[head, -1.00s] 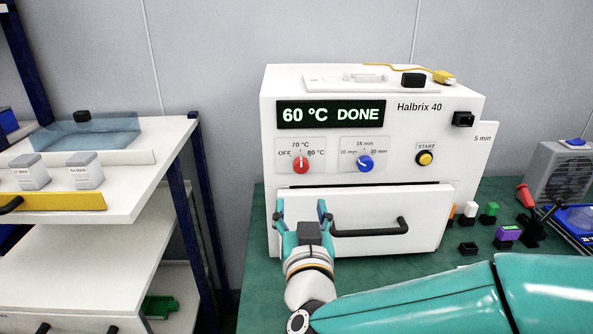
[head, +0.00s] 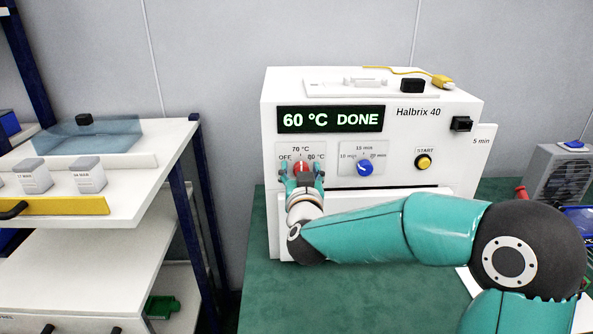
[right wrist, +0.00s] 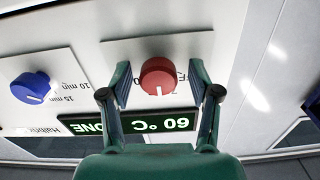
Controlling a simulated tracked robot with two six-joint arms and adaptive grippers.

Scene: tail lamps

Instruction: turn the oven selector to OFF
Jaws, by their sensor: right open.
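The oven (head: 400,150) is a white box whose green display reads 60 °C DONE. Its red selector (head: 301,167) sits on a plate marked OFF, 70 °C and 80 °C. In the right wrist view the red selector (right wrist: 158,76) shows with its white mark toward the display, the 70 °C side. My right gripper (head: 302,174) is open in front of it. In the wrist view the fingers of the right gripper (right wrist: 160,84) stand on either side of the selector, with gaps. The OFF label is partly hidden there. My left gripper is not in view.
A blue timer knob (head: 365,168) and a yellow START button (head: 424,162) are on the same panel, right of the selector. My right arm crosses in front of the oven door. A shelf cart (head: 150,190) stands at the left.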

